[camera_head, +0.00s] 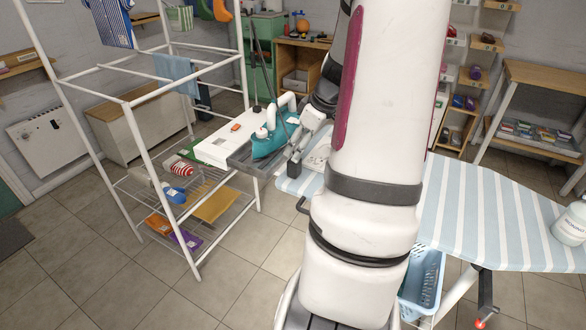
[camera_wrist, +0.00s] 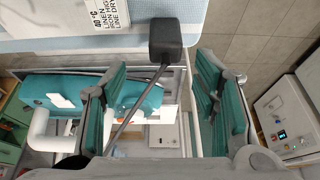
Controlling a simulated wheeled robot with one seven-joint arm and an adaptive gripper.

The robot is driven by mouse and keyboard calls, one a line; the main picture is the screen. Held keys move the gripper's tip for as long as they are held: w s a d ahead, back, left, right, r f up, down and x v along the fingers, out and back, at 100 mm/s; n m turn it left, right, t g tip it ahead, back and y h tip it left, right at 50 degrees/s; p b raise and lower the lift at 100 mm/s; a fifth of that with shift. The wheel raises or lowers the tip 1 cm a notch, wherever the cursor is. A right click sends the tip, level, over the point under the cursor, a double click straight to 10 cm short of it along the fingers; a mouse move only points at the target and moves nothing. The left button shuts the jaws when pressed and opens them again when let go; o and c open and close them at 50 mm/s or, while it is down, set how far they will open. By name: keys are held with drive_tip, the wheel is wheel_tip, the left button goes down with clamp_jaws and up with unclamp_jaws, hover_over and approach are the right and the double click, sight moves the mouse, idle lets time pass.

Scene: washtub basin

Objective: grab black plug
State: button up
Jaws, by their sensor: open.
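The black plug (camera_wrist: 166,41) is a dark block on a thin black cord (camera_wrist: 140,100) in the wrist view. It lies ahead of my gripper (camera_wrist: 160,85), whose two teal-padded fingers are open to either side, with the plug just beyond the fingertips. The space between the fingers holds only the cord as seen from here; whether it touches a finger I cannot tell. In the head view the plug (camera_head: 293,168) shows as a small dark block below my gripper (camera_head: 298,145), beside the ironing board's left end.
A teal iron (camera_head: 268,144) stands on the grey tray at the end of a white cabinet (camera_head: 217,148). The striped ironing board (camera_head: 480,210) stretches right, behind my arm. A white drying rack (camera_head: 134,150) stands left. Tiled floor (camera_head: 245,270) in front is clear.

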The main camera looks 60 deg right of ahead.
sight(294, 167)
drive_tip(key=shift+s+a+b+x, duration=0.15)
drive_tip(key=shift+b+x, duration=0.05)
drive_tip(key=shift+x, duration=1.2)
drive_tip(key=shift+s+a+b+x, duration=0.1)
drive_tip(key=shift+a+b+x, duration=0.05)
drive_tip(key=shift+x, duration=1.3)
drive_tip(key=shift+f, duration=0.1)
drive_tip(key=c, duration=1.2)
